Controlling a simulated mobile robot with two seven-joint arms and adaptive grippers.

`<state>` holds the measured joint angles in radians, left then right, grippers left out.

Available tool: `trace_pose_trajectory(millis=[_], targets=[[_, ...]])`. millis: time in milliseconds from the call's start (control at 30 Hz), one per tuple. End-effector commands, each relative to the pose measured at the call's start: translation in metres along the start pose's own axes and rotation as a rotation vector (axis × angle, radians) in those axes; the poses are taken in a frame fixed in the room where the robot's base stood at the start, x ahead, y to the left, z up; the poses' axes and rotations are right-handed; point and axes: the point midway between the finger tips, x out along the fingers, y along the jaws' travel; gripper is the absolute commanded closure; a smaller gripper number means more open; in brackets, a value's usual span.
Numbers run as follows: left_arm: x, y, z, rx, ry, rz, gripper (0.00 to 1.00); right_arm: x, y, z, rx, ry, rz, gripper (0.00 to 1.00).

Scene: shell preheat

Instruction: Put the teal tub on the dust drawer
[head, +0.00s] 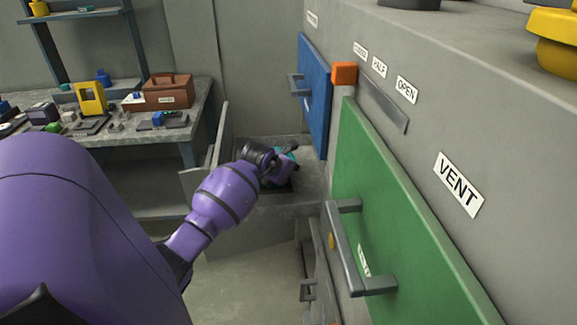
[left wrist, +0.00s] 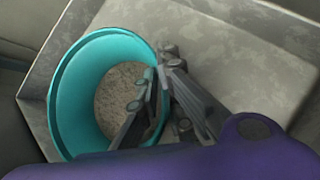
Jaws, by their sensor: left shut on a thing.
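The teal tub (left wrist: 68,95) is an open round tub with a speckled grey-brown round area inside. My left gripper (left wrist: 152,100) is shut on its rim at the right side, one finger inside the tub. In the head view only a small bit of the teal tub (head: 291,153) shows beside my left gripper (head: 280,165), mostly hidden by my purple arm. Below is a grey tray-like surface (left wrist: 235,55) with a pale edge, possibly the dust drawer; no label on it is readable. I cannot tell whether the tub touches it. My right gripper is not in view.
A green door (head: 390,200) with a grey handle and a blue door (head: 317,95) are on the grey cabinet at the right. An orange block (head: 344,73) sits between them. A workbench (head: 190,135) with a brown toolbox (head: 168,92) stands at the back left.

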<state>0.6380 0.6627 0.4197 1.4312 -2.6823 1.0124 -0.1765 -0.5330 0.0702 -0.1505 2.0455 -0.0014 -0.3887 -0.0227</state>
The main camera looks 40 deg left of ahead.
Motion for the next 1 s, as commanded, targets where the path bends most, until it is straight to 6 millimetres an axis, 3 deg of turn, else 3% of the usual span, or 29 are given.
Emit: trace_pose_trajectory(millis=[200,233,367,700,867,1000], targets=[[0.001,0.000,-0.001,0.002,0.000,0.001,1.00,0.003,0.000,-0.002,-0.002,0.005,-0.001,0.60],[0.002,0.000,-0.002,0.001,0.001,0.000,0.91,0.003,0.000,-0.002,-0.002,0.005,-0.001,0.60],[0.001,0.000,-0.001,0.001,0.001,0.000,0.75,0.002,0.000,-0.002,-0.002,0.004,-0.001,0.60],[-0.001,0.000,0.001,0.000,0.000,0.000,0.75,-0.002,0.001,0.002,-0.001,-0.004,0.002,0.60],[-0.020,0.001,0.001,0.003,-0.001,0.002,0.75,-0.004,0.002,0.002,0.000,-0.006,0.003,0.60],[-0.050,0.002,0.001,0.005,-0.002,0.003,0.75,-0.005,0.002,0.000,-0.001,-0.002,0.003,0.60]])
